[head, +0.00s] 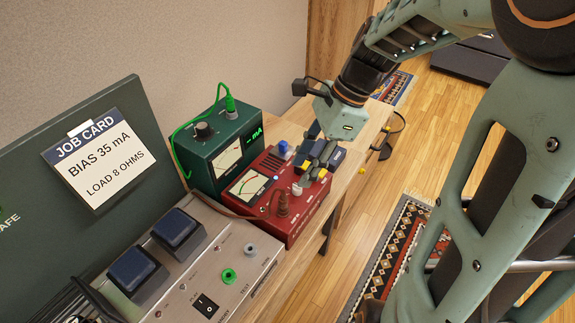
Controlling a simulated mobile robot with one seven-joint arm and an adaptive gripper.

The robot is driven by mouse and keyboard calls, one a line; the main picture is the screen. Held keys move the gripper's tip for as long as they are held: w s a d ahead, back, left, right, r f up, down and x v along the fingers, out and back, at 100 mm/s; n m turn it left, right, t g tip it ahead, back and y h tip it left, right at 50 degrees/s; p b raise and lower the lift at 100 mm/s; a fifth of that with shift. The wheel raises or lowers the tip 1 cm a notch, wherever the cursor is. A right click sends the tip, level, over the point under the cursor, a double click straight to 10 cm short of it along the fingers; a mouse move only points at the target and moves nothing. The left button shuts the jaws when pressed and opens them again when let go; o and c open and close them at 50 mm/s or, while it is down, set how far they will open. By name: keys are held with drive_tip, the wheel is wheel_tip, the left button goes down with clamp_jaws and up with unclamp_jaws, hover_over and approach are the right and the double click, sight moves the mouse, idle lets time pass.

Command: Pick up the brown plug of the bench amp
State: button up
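The brown plug (282,204) stands upright on the near part of the red meter box (302,222). A brown lead runs left from it towards the bench amp (228,252), a silver chassis with dark blue-topped blocks. My gripper (312,176) is over the right part of the red box, to the right of and beyond the brown plug, apart from it. Its dark fingers with yellow and blue parts are small and overlap in view, so I cannot tell whether they are open. I see nothing held.
A green meter box (208,172) with a green plug (230,103) and lead stands behind. The red box has a blue knob (283,148) and a pale knob (296,188). The amp has a green socket (228,275) and a grey socket (250,249).

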sight(285, 196)
drive_tip(key=x, duration=0.4)
drive_tip(key=shift+s+a+f+b, duration=0.25)
drive_tip(key=shift+b, duration=0.05)
drive_tip(key=shift+b+x, duration=0.35)
drive_tip(key=shift+x, duration=2.75)
drive_tip(key=shift+a+r, duration=0.15)
drive_tip(key=shift+a, duration=0.05)
clamp_jaws()
